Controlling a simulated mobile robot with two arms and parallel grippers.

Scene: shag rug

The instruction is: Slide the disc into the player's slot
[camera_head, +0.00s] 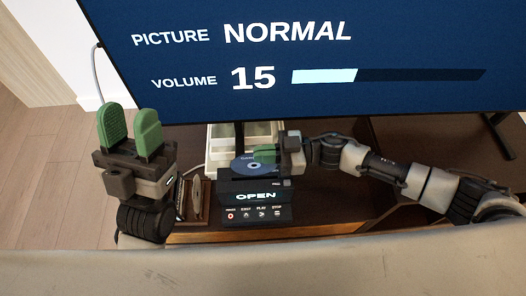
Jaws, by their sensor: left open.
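The disc (245,164) is dark blue and lies nearly flat just behind and above the black player (254,208). The player's display reads OPEN, with a row of buttons below it. My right gripper (266,153) reaches in from the right, with one green pad over the disc's right edge. It appears shut on the disc; its other pad is hidden. The slot cannot be made out. My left gripper (129,126) is raised at the left, open and empty, its two green pads apart.
A large screen (300,55) showing picture and volume settings stands behind the player. A pale compartmented tray (217,147) is behind the disc. A small wooden rack (195,203) stands left of the player. The dark cabinet top (345,215) is clear to the right.

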